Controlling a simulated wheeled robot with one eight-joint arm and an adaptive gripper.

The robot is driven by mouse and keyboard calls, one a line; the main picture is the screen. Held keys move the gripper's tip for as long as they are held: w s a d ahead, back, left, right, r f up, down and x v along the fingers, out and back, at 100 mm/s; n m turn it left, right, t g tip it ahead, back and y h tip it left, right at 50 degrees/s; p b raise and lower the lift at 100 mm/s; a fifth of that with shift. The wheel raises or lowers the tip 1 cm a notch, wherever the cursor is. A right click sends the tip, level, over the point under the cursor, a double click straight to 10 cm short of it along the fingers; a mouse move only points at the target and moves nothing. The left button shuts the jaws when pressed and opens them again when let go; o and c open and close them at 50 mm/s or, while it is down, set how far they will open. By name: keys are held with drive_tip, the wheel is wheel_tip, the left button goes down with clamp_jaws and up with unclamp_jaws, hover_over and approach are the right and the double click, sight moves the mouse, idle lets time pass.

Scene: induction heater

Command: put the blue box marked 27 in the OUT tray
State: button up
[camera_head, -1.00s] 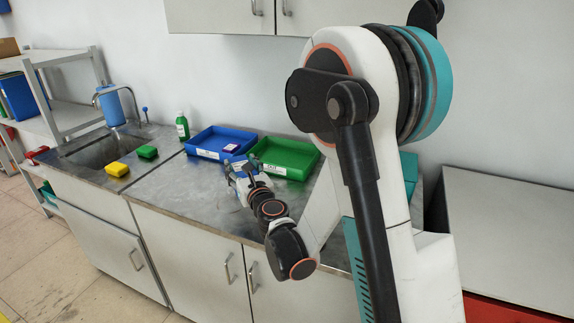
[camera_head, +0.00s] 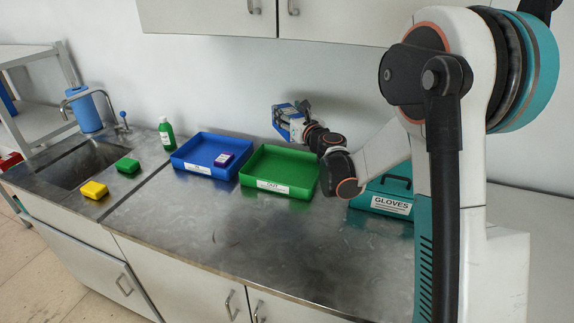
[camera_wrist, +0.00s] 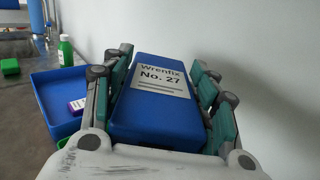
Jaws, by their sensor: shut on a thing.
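The blue box marked No. 27 (camera_wrist: 160,115) is between the fingers of my gripper (camera_wrist: 160,90) in the wrist view, its label facing up toward the camera. In the head view my gripper (camera_head: 292,120) holds the blue box (camera_head: 286,128) in the air, above and behind the green tray. The green tray (camera_head: 263,187), with a white front label that seems to read OUT, stands on the steel counter and looks empty. The fingers lie along both sides of the box and are shut on it.
A blue tray (camera_head: 190,162) holding a small purple box (camera_head: 223,160) stands left of the green tray. A green bottle (camera_head: 166,134), green block (camera_head: 128,165), yellow block (camera_head: 94,190) and sink (camera_head: 85,165) are farther left. A teal GLOVES box (camera_head: 378,196) is right. The front counter is clear.

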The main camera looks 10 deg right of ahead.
wheel_tip(320, 180, down, 17)
drive_tip(key=b, duration=0.5)
drive_tip(key=shift+s+f+b, duration=0.15)
drive_tip(key=shift+f+b, duration=0.25)
drive_tip(key=shift+b, duration=0.05)
drive_tip(key=shift+s+f, duration=0.1)
drive_tip(key=shift+f, duration=0.1)
